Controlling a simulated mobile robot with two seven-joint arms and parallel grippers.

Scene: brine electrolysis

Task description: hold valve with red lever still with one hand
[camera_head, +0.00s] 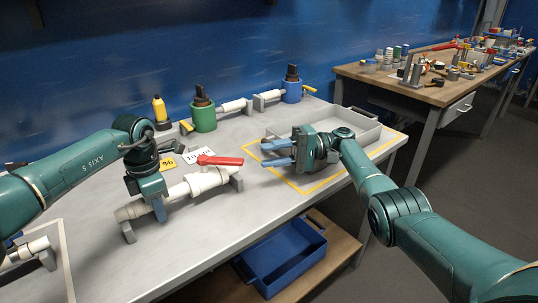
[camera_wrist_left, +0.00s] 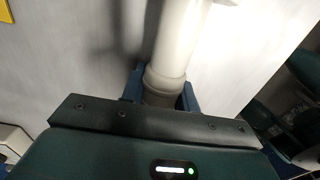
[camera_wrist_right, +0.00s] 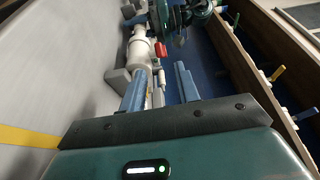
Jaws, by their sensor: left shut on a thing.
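The valve is a white pipe assembly (camera_head: 183,194) with a red lever (camera_head: 219,161) on top, lying across grey supports near the table's front edge. The lever points to the right, roughly along the pipe. My left gripper (camera_head: 159,210) is shut around the pipe's left part; in the left wrist view the white pipe (camera_wrist_left: 176,45) runs down between its blue fingers (camera_wrist_left: 160,92). My right gripper (camera_head: 277,153) is open and empty, to the right of the lever's end and apart from it. In the right wrist view the red lever (camera_wrist_right: 160,50) shows beyond its fingers (camera_wrist_right: 160,85).
Green (camera_head: 203,117) and blue (camera_head: 292,91) containers with pipe pieces stand at the back. Yellow and white labels lie behind the valve. A blue crate (camera_head: 283,262) sits on the lower shelf.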

